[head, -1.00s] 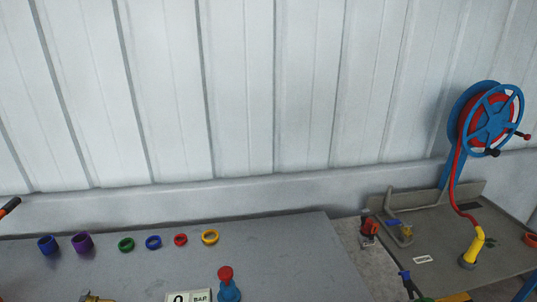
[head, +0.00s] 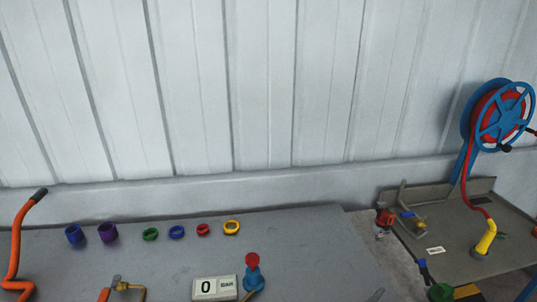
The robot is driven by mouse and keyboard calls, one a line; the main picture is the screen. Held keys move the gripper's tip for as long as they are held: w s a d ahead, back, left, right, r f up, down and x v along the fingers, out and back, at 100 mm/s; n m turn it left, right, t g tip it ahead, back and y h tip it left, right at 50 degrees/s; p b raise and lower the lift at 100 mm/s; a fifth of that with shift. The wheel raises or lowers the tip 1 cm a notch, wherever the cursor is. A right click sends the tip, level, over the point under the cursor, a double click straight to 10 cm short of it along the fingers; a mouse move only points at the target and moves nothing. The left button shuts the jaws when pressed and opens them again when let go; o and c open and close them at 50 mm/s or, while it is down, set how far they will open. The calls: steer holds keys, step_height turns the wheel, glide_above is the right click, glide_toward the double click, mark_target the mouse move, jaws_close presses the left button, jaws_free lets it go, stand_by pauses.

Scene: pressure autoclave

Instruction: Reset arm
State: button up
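My arm and my gripper do not show in the head view. The head view looks over a grey table (head: 300,240) against a white panelled wall. On the table stand a blue cup-like ring (head: 74,236), a purple one (head: 107,232), and smaller green (head: 150,234), blue (head: 177,232), red (head: 203,230) and yellow (head: 231,228) rings in a row. A display box (head: 215,288) reading 0 BAR sits at the front beside a blue fitting with a red top (head: 252,272).
An orange bent pipe or hose with a black end (head: 16,245) rises at the left. A brass fitting (head: 127,290) is at the bottom edge. At right, a second table (head: 440,238) holds a blue hose reel (head: 501,116) with red hose and a yellow nozzle (head: 485,238).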

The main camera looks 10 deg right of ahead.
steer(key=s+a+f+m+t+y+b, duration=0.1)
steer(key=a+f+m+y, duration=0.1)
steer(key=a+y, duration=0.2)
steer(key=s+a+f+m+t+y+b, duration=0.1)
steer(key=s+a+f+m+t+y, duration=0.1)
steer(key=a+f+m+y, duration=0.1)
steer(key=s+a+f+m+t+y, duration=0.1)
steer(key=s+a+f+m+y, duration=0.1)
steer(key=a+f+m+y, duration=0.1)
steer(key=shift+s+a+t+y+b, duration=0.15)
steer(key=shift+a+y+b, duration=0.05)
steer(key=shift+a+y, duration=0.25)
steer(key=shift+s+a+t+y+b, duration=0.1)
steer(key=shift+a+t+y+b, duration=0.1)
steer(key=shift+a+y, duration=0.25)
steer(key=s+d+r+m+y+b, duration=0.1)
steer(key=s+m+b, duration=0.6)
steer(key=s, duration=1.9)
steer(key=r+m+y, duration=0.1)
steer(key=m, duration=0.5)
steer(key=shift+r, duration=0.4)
